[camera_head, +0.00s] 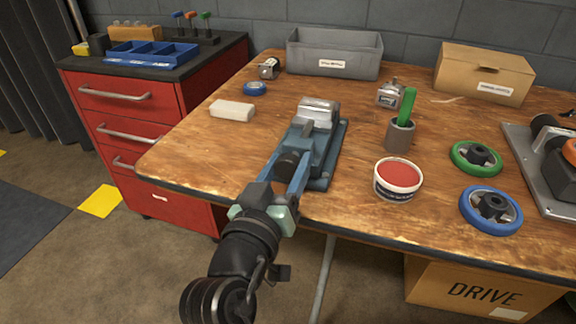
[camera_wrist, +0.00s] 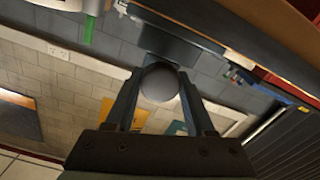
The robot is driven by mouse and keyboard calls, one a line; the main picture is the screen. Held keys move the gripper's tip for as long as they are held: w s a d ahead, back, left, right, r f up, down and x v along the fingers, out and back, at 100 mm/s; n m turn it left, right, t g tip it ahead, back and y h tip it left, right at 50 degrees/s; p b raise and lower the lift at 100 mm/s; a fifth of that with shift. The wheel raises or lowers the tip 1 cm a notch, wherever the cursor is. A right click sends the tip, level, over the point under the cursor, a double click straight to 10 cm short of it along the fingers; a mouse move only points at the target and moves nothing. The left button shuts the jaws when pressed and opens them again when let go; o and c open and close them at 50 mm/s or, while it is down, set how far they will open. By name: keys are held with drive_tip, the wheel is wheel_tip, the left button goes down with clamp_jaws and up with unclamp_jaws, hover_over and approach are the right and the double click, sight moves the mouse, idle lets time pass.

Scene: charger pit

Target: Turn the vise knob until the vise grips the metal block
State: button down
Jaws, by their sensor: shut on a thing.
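The blue vise (camera_head: 335,150) stands on the wooden workbench near its front edge. A shiny metal block (camera_head: 318,112) sits at the vise's far end; I cannot tell whether any gap separates it from the jaws. The round dark vise knob (camera_head: 288,163) is at the near end of the vise. My gripper (camera_head: 290,168) reaches in from the front, its two fingers shut on the knob, one on each side. In the wrist view the grey knob (camera_wrist: 159,82) fills the space between the fingers (camera_wrist: 158,88), with part of the vise behind it.
A red paste tub (camera_head: 397,179), a grey cup (camera_head: 400,135) with a green handle, and green (camera_head: 476,157) and blue (camera_head: 490,209) wheels stand to the right. A white block (camera_head: 232,110) lies left. A grey bin (camera_head: 334,55) stands behind. The bench left of the vise is mostly clear.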

drive_tip(key=shift+c, duration=1.4)
unclamp_jaws()
drive_tip(key=p+v, duration=0.1)
drive_tip(key=v, duration=1.2)
